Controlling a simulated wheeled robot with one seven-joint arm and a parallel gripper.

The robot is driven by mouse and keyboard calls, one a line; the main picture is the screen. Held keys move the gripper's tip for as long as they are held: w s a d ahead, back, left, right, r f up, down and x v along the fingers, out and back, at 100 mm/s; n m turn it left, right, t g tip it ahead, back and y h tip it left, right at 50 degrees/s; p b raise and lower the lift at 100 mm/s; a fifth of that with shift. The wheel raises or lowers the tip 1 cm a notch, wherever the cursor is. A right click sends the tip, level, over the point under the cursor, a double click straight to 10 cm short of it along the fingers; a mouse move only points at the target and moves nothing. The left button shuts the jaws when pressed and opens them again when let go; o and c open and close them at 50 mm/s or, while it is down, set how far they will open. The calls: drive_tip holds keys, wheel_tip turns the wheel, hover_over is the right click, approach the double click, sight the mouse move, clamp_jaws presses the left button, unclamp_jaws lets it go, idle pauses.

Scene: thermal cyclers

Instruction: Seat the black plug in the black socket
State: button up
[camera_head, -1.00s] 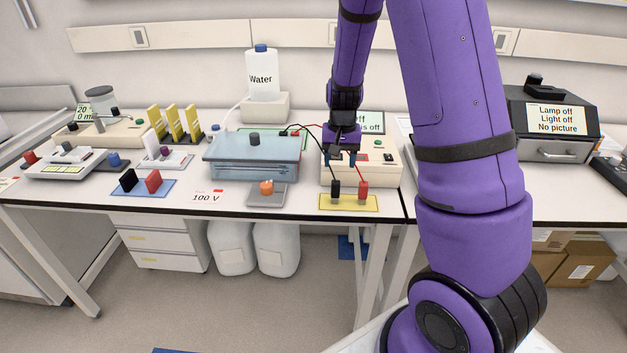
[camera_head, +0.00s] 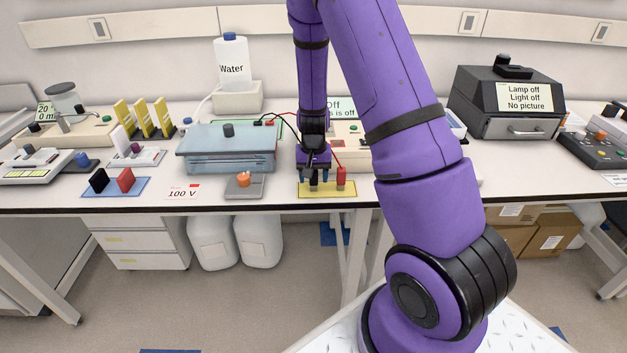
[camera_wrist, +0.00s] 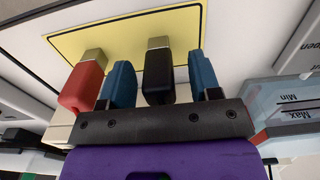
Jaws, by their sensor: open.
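The black plug (camera_head: 313,181) stands upright on a yellow mat (camera_head: 347,194) near the bench's front edge. The red plug (camera_head: 341,176) stands to its right. My gripper (camera_head: 313,172) is lowered over the black plug, open. In the wrist view the black plug (camera_wrist: 158,83) lies between my two blue fingertips (camera_wrist: 160,80), with a visible gap on each side. The red plug (camera_wrist: 84,84) is just outside one finger. A cream power supply (camera_head: 345,128) stands behind, partly hidden by my arm. I cannot make out the black socket.
A blue-lidded gel tank (camera_head: 200,150) stands left of the mat, its black and red leads reaching right. An orange knob on a grey plate (camera_head: 250,190) lies nearer. A blue mat (camera_head: 130,190) holds a black and a red block.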

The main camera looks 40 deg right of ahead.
drive_tip(key=shift+f, duration=0.4)
drive_tip(key=c, duration=1)
drive_tip(key=shift+r, duration=0.1)
